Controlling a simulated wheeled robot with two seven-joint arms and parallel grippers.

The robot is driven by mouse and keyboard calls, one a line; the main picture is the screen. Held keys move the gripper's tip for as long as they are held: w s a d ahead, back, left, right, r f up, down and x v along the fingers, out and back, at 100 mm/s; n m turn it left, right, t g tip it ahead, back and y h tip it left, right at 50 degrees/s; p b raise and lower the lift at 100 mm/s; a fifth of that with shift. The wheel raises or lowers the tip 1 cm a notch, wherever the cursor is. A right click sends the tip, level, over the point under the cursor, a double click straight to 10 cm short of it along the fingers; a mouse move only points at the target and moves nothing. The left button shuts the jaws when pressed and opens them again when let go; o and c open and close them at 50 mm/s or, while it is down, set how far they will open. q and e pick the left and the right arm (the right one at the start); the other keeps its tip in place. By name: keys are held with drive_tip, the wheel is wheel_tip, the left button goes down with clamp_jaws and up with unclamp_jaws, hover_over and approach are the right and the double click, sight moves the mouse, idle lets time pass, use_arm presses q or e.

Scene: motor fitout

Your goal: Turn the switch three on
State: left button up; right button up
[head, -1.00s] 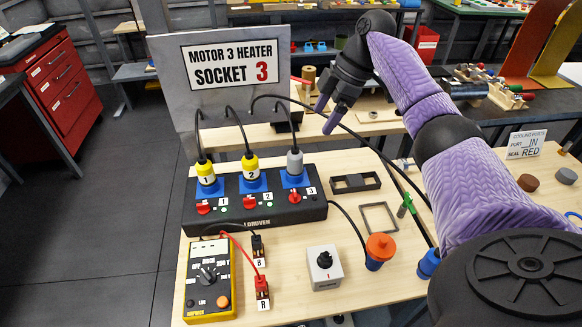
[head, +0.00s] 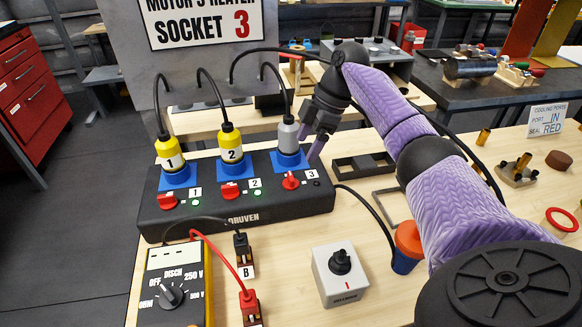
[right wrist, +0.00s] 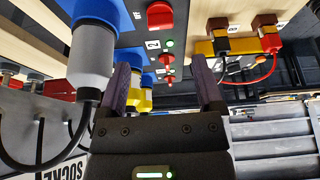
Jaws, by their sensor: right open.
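Switch three is the red knob (head: 291,181) at the right end of the black power strip (head: 240,207), in front of the grey plug (head: 288,135) in socket 3. The lamp beside it looks dark, while green lamps show by switches 1 and 2. My right gripper (head: 312,145) is open and empty, pointing down just right of the grey plug, behind and above the red knob, apart from it. In the right wrist view a large red knob (right wrist: 160,16) lies beyond the open fingers (right wrist: 165,92), with the grey plug (right wrist: 92,70) to their left. My left gripper is not in view.
Yellow plugs (head: 170,154) stand in sockets 1 and 2, with cables arching behind. In front are a multimeter (head: 176,290), red and black leads, a grey selector box (head: 340,272) and an orange-blue plug (head: 406,245). A sign board (head: 205,75) stands behind.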

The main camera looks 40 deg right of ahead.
sight(291, 176)
drive_tip(key=b+x, duration=0.2)
drive_tip(key=x, duration=0.5)
drive_tip(key=shift+a+f, duration=0.15)
drive_tip(key=shift+f, duration=0.15)
drive_tip(key=shift+w+a+f, duration=0.1)
drive_tip(key=shift+a+f, duration=0.1)
drive_tip(key=shift+f, duration=0.2)
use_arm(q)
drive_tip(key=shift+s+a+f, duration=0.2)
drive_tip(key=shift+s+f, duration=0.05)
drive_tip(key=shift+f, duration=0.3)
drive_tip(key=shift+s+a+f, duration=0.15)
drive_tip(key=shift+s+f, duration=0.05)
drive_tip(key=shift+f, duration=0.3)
